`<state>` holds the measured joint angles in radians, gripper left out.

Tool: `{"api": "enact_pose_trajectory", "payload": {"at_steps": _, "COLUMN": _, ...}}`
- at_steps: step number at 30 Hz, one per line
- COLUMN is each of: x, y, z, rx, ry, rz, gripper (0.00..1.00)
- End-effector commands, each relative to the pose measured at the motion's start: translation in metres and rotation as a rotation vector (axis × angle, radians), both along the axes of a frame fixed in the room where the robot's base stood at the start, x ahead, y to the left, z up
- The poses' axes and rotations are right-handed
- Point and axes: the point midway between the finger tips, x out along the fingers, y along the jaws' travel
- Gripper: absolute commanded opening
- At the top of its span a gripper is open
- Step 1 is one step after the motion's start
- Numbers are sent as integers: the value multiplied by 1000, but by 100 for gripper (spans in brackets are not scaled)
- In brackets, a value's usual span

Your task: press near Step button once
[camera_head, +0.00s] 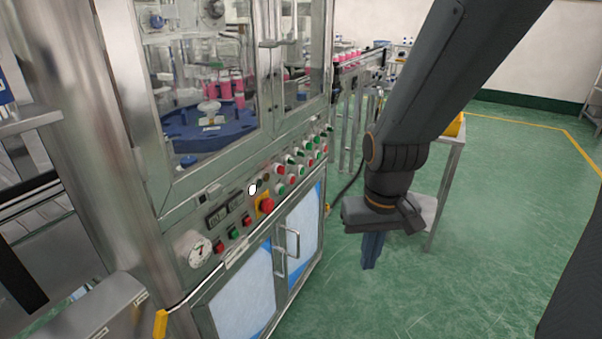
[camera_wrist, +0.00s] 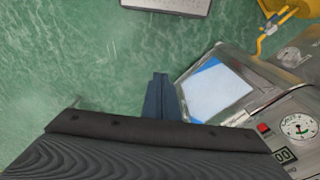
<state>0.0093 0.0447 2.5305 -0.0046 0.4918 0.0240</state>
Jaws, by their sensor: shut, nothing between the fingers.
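The crimping machine's control panel (camera_head: 231,213) runs along its front in the head view, with several red and green buttons, a round gauge (camera_head: 195,249) and a red emergency knob on yellow (camera_head: 266,205). Which button is the Step button cannot be read. My gripper (camera_head: 371,264) points down, shut and empty, over the floor to the right of the machine, apart from the panel. In the wrist view my gripper (camera_wrist: 161,80) is shut in the middle. The gauge (camera_wrist: 297,126) and a red button (camera_wrist: 263,128) show at the right edge there.
Cabinet doors with handles (camera_head: 281,254) lie below the panel and glass doors above it. A table (camera_head: 449,150) stands behind my arm. A yellow-ended rail (camera_head: 161,322) sticks out at the front left.

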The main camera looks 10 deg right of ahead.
Motion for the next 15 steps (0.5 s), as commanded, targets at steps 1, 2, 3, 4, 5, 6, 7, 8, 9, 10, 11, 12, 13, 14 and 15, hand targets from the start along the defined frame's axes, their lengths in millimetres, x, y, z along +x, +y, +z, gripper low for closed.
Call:
{"api": "enact_pose_trajectory", "payload": {"at_steps": 1, "x": 21, "y": -4, "z": -7, "rx": -2, "ry": -40, "rz": -18, "gripper": 0}}
{"api": "enact_pose_trajectory", "payload": {"at_steps": 2, "x": 35, "y": -5, "z": -11, "rx": -3, "ry": -72, "rz": -28, "gripper": 0}}
{"api": "enact_pose_trajectory", "payload": {"at_steps": 3, "x": 57, "y": -8, "z": -16, "rx": -4, "ry": -122, "rz": -44, "gripper": 0}}
{"api": "enact_pose_trajectory", "payload": {"at_steps": 4, "x": 75, "y": -10, "z": -20, "rx": -4, "ry": -162, "rz": -56, "gripper": 0}}
{"api": "enact_pose_trajectory", "payload": {"at_steps": 5, "x": 93, "y": -12, "z": -24, "rx": -2, "ry": -204, "rz": -69, "gripper": 0}}
{"api": "enact_pose_trajectory", "payload": {"at_steps": 6, "x": 118, "y": -15, "z": -30, "rx": 2, "ry": -264, "rz": -87, "gripper": 0}}
{"api": "enact_pose_trajectory", "payload": {"at_steps": 7, "x": 137, "y": -17, "z": -34, "rx": 6, "ry": -308, "rz": -101, "gripper": 0}}
{"api": "enact_pose_trajectory", "payload": {"at_steps": 8, "x": 155, "y": -20, "z": -37, "rx": 11, "ry": -355, "rz": -113, "gripper": 0}}
{"api": "enact_pose_trajectory", "payload": {"at_steps": 9, "x": 180, "y": -22, "z": -42, "rx": 18, "ry": -418, "rz": -130, "gripper": 0}}
{"api": "enact_pose_trajectory", "payload": {"at_steps": 10, "x": 199, "y": -23, "z": -46, "rx": 32, "ry": -466, "rz": -140, "gripper": 0}}
{"api": "enact_pose_trajectory", "payload": {"at_steps": 11, "x": 218, "y": -25, "z": -50, "rx": 43, "ry": -516, "rz": -153, "gripper": 0}}
{"api": "enact_pose_trajectory", "payload": {"at_steps": 12, "x": 241, "y": -27, "z": -54, "rx": 60, "ry": -582, "rz": -169, "gripper": 0}}
{"api": "enact_pose_trajectory", "payload": {"at_steps": 13, "x": 258, "y": -29, "z": -57, "rx": 74, "ry": -631, "rz": -182, "gripper": 0}}
{"api": "enact_pose_trajectory", "payload": {"at_steps": 14, "x": 274, "y": -30, "z": -60, "rx": 89, "ry": -680, "rz": -193, "gripper": 0}}
{"api": "enact_pose_trajectory", "payload": {"at_steps": 15, "x": 295, "y": -31, "z": -63, "rx": 112, "ry": -746, "rz": -205, "gripper": 0}}
